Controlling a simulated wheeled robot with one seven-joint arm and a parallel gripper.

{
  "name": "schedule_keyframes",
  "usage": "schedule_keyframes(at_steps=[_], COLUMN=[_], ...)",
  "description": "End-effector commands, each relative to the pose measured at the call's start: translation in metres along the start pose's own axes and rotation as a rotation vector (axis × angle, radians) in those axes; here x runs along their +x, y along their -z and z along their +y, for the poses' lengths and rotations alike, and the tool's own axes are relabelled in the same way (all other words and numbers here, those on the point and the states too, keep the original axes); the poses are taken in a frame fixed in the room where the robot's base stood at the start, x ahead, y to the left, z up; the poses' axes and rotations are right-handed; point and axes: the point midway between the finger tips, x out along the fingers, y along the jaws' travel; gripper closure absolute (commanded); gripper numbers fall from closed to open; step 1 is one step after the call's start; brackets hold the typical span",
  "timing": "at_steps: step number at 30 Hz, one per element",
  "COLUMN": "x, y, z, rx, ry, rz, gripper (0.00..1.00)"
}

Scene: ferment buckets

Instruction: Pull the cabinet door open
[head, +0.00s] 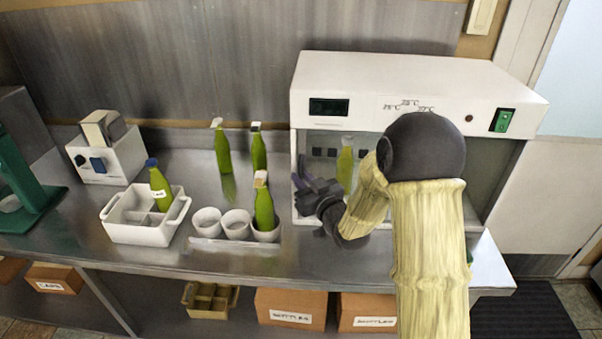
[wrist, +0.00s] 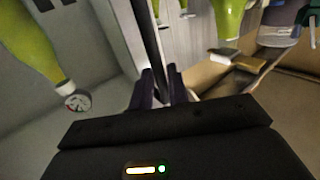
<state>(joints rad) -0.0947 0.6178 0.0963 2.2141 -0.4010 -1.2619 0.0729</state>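The cabinet (head: 395,82) is a white box with a small display, a green switch and temperature marks on its upper front. Its front lets a green bottle (head: 345,165) inside show. My gripper (head: 301,180) is at the cabinet's left front edge. In the wrist view a dark upright bar (wrist: 150,35), seemingly the door handle, runs between my two fingers (wrist: 161,88). The fingers look closed on it, with little gap. My arm hides much of the cabinet's right front, and I cannot tell from the head view whether the door stands ajar.
Two bottles (head: 222,150) stand behind a row of white cups (head: 237,223); another bottle (head: 264,207) stands in the right cup. A white crate (head: 140,233) holds a blue-capped bottle. Boxes (head: 291,309) sit below. Bare counter lies in front of the cabinet.

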Motion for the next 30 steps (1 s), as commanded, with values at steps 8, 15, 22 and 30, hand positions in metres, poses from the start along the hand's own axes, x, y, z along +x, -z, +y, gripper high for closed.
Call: schedule_keyframes(at_steps=[8,15,22,30], x=[0.0122,0.0118,0.0115,0.0084], y=[-0.0002,-0.0003,-0.0003,-0.0016], z=[-0.0003,-0.0003,-0.0002,0.0003], rx=[0.0,0.0,0.0,0.0], ry=[0.0,0.0,0.0,0.011], rz=[-0.001,-0.001,-0.001,-0.001], gripper=[0.83,1.0,1.0,1.0])
